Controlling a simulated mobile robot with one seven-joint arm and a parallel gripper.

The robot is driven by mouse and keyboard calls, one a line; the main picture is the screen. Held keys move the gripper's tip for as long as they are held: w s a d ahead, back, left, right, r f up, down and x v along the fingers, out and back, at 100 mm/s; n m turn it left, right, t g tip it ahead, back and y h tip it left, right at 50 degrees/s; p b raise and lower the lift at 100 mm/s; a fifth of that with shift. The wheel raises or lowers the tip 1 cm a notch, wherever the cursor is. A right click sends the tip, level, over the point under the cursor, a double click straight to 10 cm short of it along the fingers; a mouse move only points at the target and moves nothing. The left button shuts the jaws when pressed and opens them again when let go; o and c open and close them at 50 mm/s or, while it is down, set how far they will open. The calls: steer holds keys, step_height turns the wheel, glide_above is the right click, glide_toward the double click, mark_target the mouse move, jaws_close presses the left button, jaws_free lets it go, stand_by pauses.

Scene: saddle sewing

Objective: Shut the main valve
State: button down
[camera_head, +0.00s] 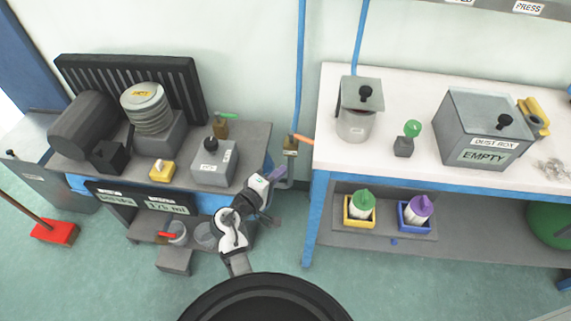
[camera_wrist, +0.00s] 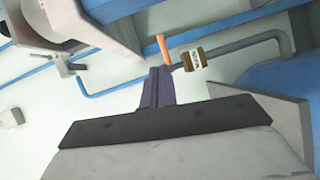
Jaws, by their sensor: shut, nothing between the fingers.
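A brass valve (camera_head: 290,144) with a small label sits on the pipe between the two benches. Its orange lever (camera_head: 304,139) sticks out to the right in the head view. In the wrist view the brass body (camera_wrist: 194,60) is on a grey pipe, and the orange lever (camera_wrist: 163,48) stands just beyond my fingertips. The label is too small to read surely. My gripper (camera_head: 279,172) is shut and empty, just below the valve in the head view. It also shows in the wrist view (camera_wrist: 161,72). I cannot tell whether its tips touch the lever.
A second brass valve (camera_head: 221,128) with a green lever is on the left bench, by a grey box (camera_head: 214,163). The white-topped bench (camera_head: 330,160) stands close on the right, holding a dust box (camera_head: 489,130).

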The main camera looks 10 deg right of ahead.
steer(key=n+b, duration=0.2)
steer(key=n, duration=0.3)
steer(key=n+t+y+b, duration=0.1)
steer(key=n+y+b, duration=0.15)
steer(key=n, duration=1.35)
glide_toward(309, 141)
steer(key=x, duration=0.4)
steer(key=a+x, duration=0.1)
steer(key=x, duration=0.1)
steer(key=shift+w+d+f+b, duration=0.25)
steer(key=shift+w+f+b, duration=0.1)
steer(key=shift+w, duration=0.25)
steer(key=shift+r+p, duration=0.1)
steer(key=shift+p, duration=0.2)
steer(key=shift+d+r+p, duration=0.1)
steer(key=shift+d+p, duration=0.05)
steer(key=shift+p, duration=0.4)
steer(key=d+p, duration=0.1)
steer(key=p, duration=0.1)
steer(key=w+d+p, duration=0.1)
steer(key=p, duration=0.1)
